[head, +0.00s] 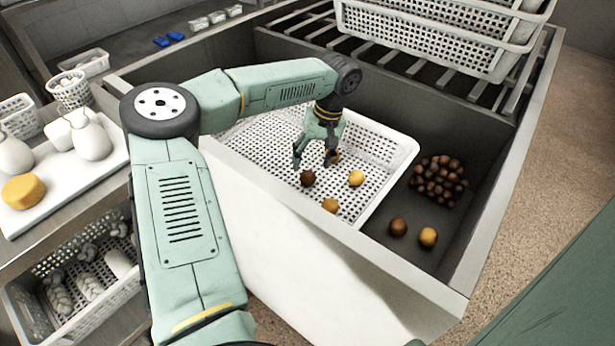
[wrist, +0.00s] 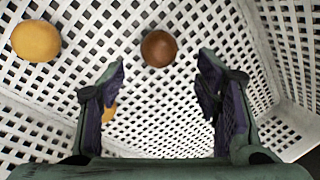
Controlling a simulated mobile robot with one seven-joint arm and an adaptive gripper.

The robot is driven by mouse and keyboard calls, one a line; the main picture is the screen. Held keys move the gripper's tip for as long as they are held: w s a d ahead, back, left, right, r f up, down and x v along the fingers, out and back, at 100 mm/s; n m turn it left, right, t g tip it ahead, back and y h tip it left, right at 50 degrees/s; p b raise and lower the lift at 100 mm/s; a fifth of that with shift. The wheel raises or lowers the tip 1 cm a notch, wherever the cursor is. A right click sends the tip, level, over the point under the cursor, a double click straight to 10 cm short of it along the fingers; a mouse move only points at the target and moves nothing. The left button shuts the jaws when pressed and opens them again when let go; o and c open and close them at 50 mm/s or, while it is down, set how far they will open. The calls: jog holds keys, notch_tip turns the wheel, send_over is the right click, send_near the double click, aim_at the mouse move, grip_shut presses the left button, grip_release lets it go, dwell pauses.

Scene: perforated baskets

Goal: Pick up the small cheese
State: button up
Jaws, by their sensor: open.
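Small round cheese-like balls lie in the white perforated basket (head: 262,150): a brown one (head: 307,178), a yellow one (head: 356,178) and a darker yellow one (head: 330,205). I cannot tell for certain which is the small cheese. My gripper (head: 314,162) is open and empty, pointing down over the basket close to the brown ball. In the wrist view the brown ball (wrist: 158,48) shows just beyond and between the fingertips. A yellow ball (wrist: 36,41) is at upper left, and another yellow ball (wrist: 108,113) is partly hidden by the left finger.
The basket sits in a grey bin; its walls surround my gripper. Outside it lie a brown ball (head: 398,227), a yellow ball (head: 428,236) and a brown pile (head: 440,182). Stacked baskets (head: 430,38) stand behind. A larger yellow cheese (head: 23,191) rests on a tray at left.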

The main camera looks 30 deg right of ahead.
aim_at(309, 173)
jog(key=x, duration=0.2)
jog(key=p+x, duration=0.1)
jog(key=x, duration=0.2)
jog(key=shift+s, duration=0.25)
jog(key=c, duration=1.2)
jog(key=shift+r, duration=0.1)
